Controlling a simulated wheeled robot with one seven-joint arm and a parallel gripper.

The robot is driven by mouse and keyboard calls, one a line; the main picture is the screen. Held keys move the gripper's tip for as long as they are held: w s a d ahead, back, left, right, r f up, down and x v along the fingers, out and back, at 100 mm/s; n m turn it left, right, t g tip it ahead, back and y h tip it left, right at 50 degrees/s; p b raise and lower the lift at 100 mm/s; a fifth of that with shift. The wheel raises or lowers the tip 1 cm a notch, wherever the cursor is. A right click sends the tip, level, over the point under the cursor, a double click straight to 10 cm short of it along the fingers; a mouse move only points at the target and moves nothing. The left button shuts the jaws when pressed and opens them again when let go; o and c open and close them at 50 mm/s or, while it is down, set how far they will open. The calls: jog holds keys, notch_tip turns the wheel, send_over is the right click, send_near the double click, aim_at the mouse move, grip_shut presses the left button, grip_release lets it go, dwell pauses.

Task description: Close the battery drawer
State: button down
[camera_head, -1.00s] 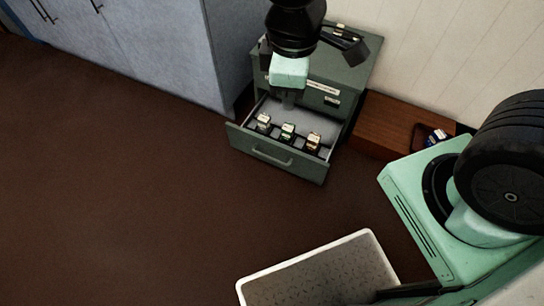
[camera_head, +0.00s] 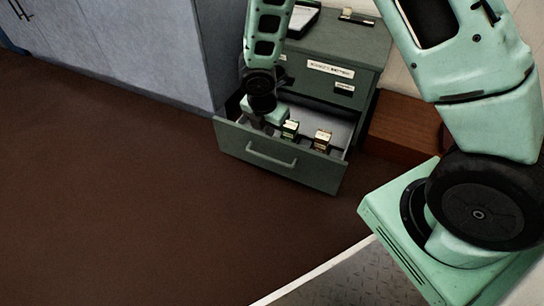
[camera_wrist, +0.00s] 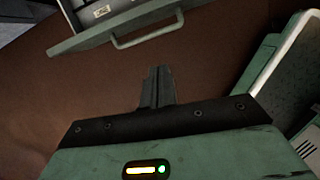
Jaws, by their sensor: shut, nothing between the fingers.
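The battery drawer (camera_head: 265,157) is a grey-green drawer with a bar handle (camera_head: 272,154), pulled out of a small grey-green cabinet (camera_head: 345,47). Batteries stand inside, among them one at the middle (camera_head: 290,129) and one at the right (camera_head: 322,139). My gripper (camera_wrist: 158,72) is shut and empty in the wrist view, its fingers seen against the brown floor. In that view the drawer front (camera_wrist: 95,36) and handle (camera_wrist: 147,36) lie beyond the fingertips, with a visible gap. In the head view my gripper overlaps the drawer's left part; its fingertips are hidden there.
A labelled drawer front (camera_head: 320,72) sits above the open one. A pale grey-blue cupboard (camera_head: 130,50) stands at the left, and a reddish-brown wooden piece (camera_head: 403,130) at the right. The brown floor (camera_head: 120,200) in front of the drawer is clear.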

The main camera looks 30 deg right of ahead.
notch_tip(320, 180, down, 5)
jog(key=w+n+b, duration=0.1)
jog(key=b, duration=0.8)
send_near(276, 147)
jog(key=f, duration=0.1)
jog(key=s+f, duration=0.1)
jog(key=f, duration=0.1)
jog(key=s+f, duration=0.1)
jog(key=f, duration=0.1)
jog(key=shift+s, duration=0.1)
jog(key=shift+w+d+r, duration=0.15)
jog(key=shift+w+d, duration=0.35)
jog(key=shift+d, duration=0.1)
jog(key=shift+d, duration=0.1)
